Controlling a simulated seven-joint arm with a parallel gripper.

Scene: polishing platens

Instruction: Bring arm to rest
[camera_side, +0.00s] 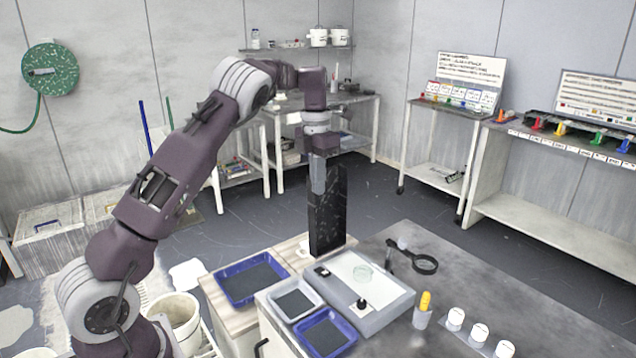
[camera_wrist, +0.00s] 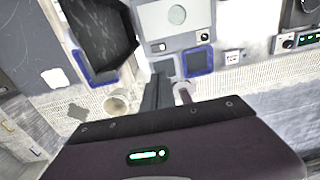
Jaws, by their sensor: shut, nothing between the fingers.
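My gripper (camera_side: 318,178) hangs pointing down from my arm in the side view, in front of the top of a tall black panel (camera_side: 327,222). It is shut with nothing held. In the wrist view my gripper (camera_wrist: 160,78) shows as dark shut fingers above the purple wrist housing. The black panel (camera_wrist: 98,35) shows at the upper left of the wrist view. Whether the gripper touches the panel cannot be told.
Blue-rimmed trays (camera_side: 218,281) and a grey platen unit (camera_side: 385,322) sit on the benches below. A magnifier (camera_side: 426,264), a yellow-handled tool (camera_side: 425,300) and several white-topped jars (camera_side: 479,332) stand to the right. A white bucket (camera_side: 181,312) is near my base. Open floor lies behind.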

